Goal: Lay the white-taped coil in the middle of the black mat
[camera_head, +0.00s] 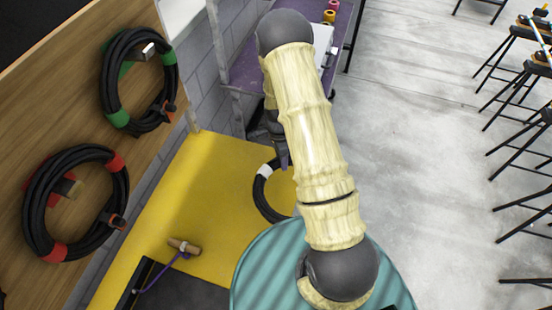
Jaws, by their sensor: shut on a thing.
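The white-taped coil (258,192) is a black cable loop with a white band at its upper left. It hangs over or against the yellow surface, and my arm hides its right part. My gripper (284,163) shows only partly behind my arm. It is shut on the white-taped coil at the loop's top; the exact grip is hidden. The black mat (192,293) is a dark patch at the bottom edge, cut off by the frame, to the lower left of the coil. The coil and the mat are apart in the picture.
A wooden board (80,115) at left carries a green-taped coil (109,75) and a red-taped coil (36,195) on pegs. A wooden handle (184,246) with a purple cord lies on the yellow surface (205,180) near the mat. Purple shelving (252,75) stands behind; stools stand right.

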